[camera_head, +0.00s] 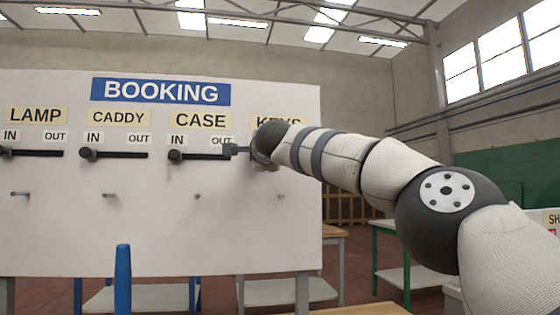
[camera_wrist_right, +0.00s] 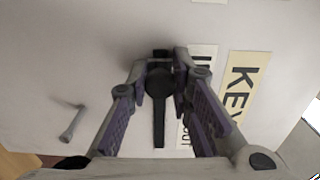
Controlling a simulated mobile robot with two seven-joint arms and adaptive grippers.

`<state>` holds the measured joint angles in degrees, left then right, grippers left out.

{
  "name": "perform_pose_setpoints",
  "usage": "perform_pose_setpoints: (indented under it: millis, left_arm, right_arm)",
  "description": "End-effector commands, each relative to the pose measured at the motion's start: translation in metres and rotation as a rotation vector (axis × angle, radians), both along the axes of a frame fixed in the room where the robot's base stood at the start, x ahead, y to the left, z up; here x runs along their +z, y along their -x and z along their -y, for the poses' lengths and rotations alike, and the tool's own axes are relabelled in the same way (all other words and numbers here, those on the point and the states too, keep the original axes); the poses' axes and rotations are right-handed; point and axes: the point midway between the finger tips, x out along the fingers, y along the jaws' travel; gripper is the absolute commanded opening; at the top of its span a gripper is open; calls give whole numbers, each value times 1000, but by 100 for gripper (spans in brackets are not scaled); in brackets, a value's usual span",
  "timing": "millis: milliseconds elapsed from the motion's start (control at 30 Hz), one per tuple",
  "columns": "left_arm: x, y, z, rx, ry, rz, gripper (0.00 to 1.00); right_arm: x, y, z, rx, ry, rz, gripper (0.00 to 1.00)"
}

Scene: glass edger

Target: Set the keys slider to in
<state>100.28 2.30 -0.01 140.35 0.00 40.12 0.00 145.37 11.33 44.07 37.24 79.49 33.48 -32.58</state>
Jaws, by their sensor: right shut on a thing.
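The keys slider sits under the KEYS label (camera_wrist_right: 243,85) on the white booking board (camera_head: 120,225). In the right wrist view its round dark knob (camera_wrist_right: 159,82) is near the upper end of the black track (camera_wrist_right: 159,128), beside the IN label; the OUT label is lower down. My right gripper (camera_wrist_right: 160,73) is shut on this knob, one finger on each side. In the head view the gripper (camera_head: 238,150) shows only in part, and my right forearm hides the keys knob and track. My left gripper is in neither view.
The lamp slider (camera_head: 35,153), caddy slider (camera_head: 115,154) and case slider (camera_head: 190,155) have their knobs at the IN end. Small pegs stick out below, one (camera_wrist_right: 72,122) near my gripper. A blue post (camera_head: 123,275) and tables stand lower down.

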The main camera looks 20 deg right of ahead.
Motion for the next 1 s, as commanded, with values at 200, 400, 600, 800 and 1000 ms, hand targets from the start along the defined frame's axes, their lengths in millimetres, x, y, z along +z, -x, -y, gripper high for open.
perform_pose_setpoints:
  millis: [200,400,600,800,1000]
  left_arm:
    - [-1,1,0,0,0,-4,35]
    - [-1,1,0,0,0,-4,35]
    - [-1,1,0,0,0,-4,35]
    - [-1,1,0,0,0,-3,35]
    - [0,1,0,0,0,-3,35]
  right_arm:
    - [-4,-2,-7,5,-3,-8,0]
    - [-5,-2,-8,7,-3,-9,33]
    - [-3,-2,-6,4,-2,-6,41]
    - [0,2,-6,3,1,-2,41]
    - [0,27,-12,4,3,-3,41]
